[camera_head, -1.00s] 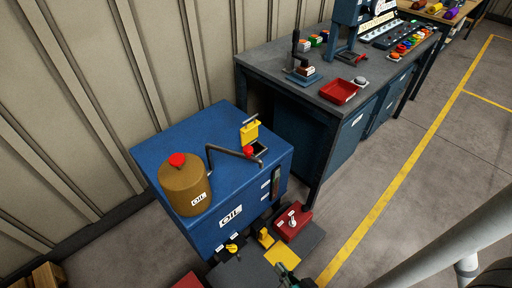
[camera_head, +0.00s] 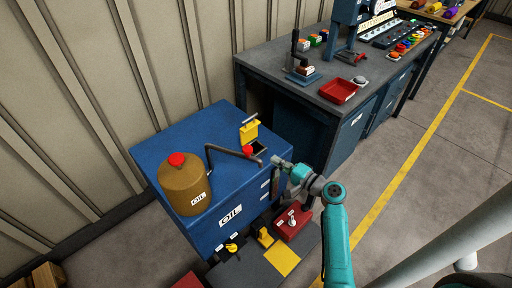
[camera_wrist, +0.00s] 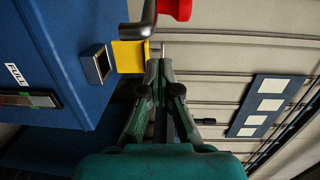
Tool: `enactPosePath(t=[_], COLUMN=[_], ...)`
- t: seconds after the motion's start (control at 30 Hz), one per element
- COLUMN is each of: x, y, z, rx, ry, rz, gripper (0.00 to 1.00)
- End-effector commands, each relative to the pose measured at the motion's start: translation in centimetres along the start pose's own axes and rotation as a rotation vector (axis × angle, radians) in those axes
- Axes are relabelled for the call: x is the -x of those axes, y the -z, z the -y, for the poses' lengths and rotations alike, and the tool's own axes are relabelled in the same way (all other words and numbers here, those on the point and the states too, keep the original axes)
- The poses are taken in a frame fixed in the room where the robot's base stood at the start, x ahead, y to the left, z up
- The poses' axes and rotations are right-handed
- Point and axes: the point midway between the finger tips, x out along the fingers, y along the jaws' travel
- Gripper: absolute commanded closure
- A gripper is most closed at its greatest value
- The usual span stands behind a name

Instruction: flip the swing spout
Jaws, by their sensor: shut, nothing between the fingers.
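The swing spout (camera_head: 228,152) is a grey bent pipe on top of the blue oil cabinet (camera_head: 170,135). It reaches right from beside the brown oil can, and its tip is close to a dark square opening (camera_head: 261,147). A red knob (camera_head: 248,150) sits on the spout near its tip. My gripper (camera_head: 278,161) is shut and empty, just right of the spout tip. In the wrist view, the spout end (camera_wrist: 146,28) and red knob (camera_wrist: 175,8) are beyond my fingertips (camera_wrist: 158,66), apart from them in the picture. The rest of the spout is out of that view.
The brown oil can (camera_head: 184,188) with a red cap stands on the cabinet's front left. A raised yellow flap (camera_head: 249,132) is behind the opening. A grey workbench (camera_head: 300,90) with a red tray (camera_head: 344,91) stands to the right. Red and yellow pedals are on the floor.

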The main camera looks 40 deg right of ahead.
Motion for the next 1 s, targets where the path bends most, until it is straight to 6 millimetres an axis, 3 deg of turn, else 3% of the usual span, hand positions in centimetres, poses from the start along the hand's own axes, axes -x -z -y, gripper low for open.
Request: enactPosePath(t=[0.1, 0.23, 0.37, 0.9, 1.0], x=[-0.1, -0.4, -1.5, -10.2, -9.7], y=[2.1, 2.6, 2.5, 2.3, 1.0], z=[1.7, 2.3, 2.5, 2.9, 2.7], rx=[-0.017, -0.026, -0.025, -0.024, -0.026], ry=[0.041, 0.056, 0.057, 0.055, 0.053], rz=[0.014, 0.024, 0.025, 0.024, 0.023], gripper=[1.00, 1.00, 1.00, 1.00, 1.00])
